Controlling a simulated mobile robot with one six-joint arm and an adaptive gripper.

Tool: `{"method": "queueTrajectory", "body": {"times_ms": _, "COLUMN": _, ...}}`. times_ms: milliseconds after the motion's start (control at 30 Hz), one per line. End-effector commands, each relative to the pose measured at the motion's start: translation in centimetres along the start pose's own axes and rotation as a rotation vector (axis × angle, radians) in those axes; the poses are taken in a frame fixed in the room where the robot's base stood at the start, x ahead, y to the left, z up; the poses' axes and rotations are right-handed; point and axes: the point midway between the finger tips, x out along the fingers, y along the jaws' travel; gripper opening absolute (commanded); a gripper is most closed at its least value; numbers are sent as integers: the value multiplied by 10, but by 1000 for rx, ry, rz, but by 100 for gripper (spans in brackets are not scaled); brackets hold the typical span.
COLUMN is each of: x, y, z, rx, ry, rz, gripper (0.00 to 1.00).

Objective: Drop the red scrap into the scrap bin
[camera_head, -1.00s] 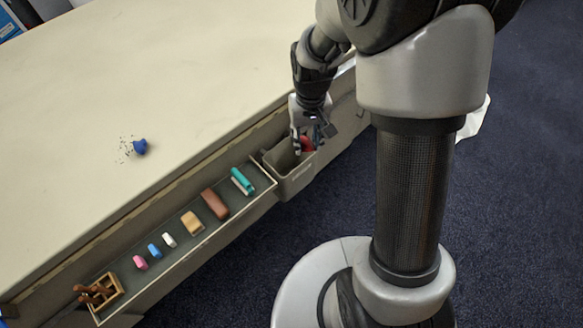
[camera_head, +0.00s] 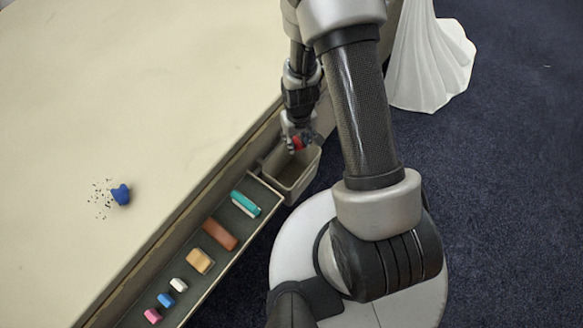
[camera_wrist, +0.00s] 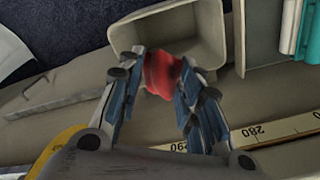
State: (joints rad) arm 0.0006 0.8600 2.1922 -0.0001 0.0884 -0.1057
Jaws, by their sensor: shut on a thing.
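My gripper (camera_head: 296,143) is shut on the red scrap (camera_wrist: 162,73). In the head view the red scrap (camera_head: 297,143) shows at the fingertips, over the near upper part of the scrap bin's opening. The scrap bin (camera_head: 297,183) is a grey-beige open box fixed at the table's side, at the end of the tray. In the wrist view the bin (camera_wrist: 212,22) lies just beyond the fingertips, and the scrap overlaps its rim in the picture. I cannot tell how high the scrap is above the rim.
A tray (camera_head: 190,303) along the table edge holds a teal-and-white piece (camera_head: 246,203), a brown block (camera_head: 220,235), a tan block (camera_head: 200,261) and several small erasers. A blue lump (camera_head: 121,194) with dark crumbs lies on the pale tabletop (camera_head: 130,90). A ruler strip (camera_wrist: 270,129) runs along the edge.

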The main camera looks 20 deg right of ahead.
Motion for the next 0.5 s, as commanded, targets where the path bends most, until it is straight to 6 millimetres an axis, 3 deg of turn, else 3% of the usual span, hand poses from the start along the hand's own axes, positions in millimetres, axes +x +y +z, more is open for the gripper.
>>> {"method": "queueTrajectory", "body": {"times_ms": 300, "x": 41, "y": 0, "z": 0, "rx": 0, "ry": -1, "rz": 0, "gripper": 20}}
{"method": "queueTrajectory", "body": {"times_ms": 500, "x": 49, "y": 0, "z": 0, "rx": 0, "ry": 0, "rz": 0, "gripper": 20}}
